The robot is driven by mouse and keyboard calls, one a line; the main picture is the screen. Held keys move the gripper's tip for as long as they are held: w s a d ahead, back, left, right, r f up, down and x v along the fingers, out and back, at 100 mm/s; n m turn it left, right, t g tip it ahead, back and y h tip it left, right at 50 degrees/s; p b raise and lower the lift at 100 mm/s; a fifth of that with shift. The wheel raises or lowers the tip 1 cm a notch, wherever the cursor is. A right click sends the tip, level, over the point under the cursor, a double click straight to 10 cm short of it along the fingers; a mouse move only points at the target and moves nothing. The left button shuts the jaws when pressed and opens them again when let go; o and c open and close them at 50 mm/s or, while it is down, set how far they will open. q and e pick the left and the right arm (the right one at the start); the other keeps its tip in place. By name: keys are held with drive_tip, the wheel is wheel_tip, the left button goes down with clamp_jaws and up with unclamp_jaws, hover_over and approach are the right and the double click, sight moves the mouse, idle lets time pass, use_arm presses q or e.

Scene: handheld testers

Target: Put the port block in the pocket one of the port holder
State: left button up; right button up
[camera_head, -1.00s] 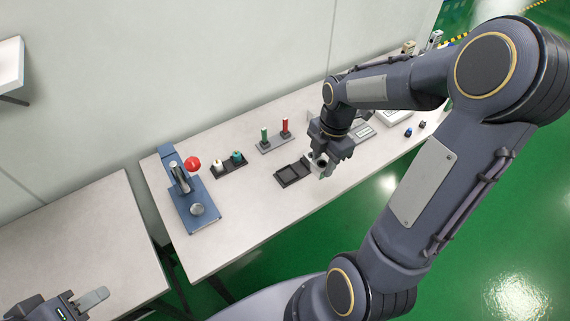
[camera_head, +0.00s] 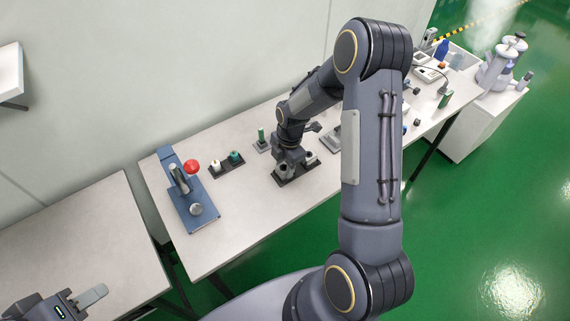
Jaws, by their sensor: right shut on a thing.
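The port holder (camera_head: 299,174) is a low dark tray on the long table, partly covered by my right gripper. My right gripper (camera_head: 285,170) points down over the left part of the holder and is shut on the port block. The block is mostly hidden by the fingers, so I cannot tell if it touches the pocket floor. A small grey piece (camera_head: 311,158) shows at the holder's right part, just right of the gripper.
A blue press with a red knob (camera_head: 193,166) stands at the table's left. A dark tray with a white and a teal piece (camera_head: 236,158) is left of the holder. A green tester (camera_head: 262,136) stands behind. Front left tabletop is clear.

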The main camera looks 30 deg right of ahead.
drive_tip(key=shift+f, duration=0.25)
drive_tip(key=o, duration=1.1)
drive_tip(key=shift+r, duration=0.15)
drive_tip(key=s+r+m+t, duration=0.1)
drive_tip(key=s+r+m, duration=0.1)
drive_tip(key=r, duration=0.7)
drive_tip(key=s+r+m+t, duration=0.1)
drive_tip(key=s+r+m, duration=0.2)
drive_tip(key=r, duration=0.7)
drive_tip(key=s+a+r+m+t, duration=0.1)
drive_tip(key=s+a+m, duration=0.1)
drive_tip(key=s+m, duration=0.3)
drive_tip(key=s+a+r+m+t+y, duration=0.1)
drive_tip(key=s+a+r+m, duration=0.1)
drive_tip(key=s+m, duration=0.3)
drive_tip(key=s+a+r+m+t+y, duration=0.1)
drive_tip(key=s+a+m, duration=0.2)
drive_tip(key=s+m, duration=0.2)
drive_tip(key=shift+s+a+r+m+t+b, duration=0.1)
drive_tip(key=shift+s+r+m+t+b, duration=0.1)
drive_tip(key=shift+s, duration=0.35)
drive_tip(key=shift+s+a+r+m+t+b, duration=0.1)
drive_tip(key=shift+s+r+t+b, duration=0.1)
drive_tip(key=shift+s, duration=0.35)
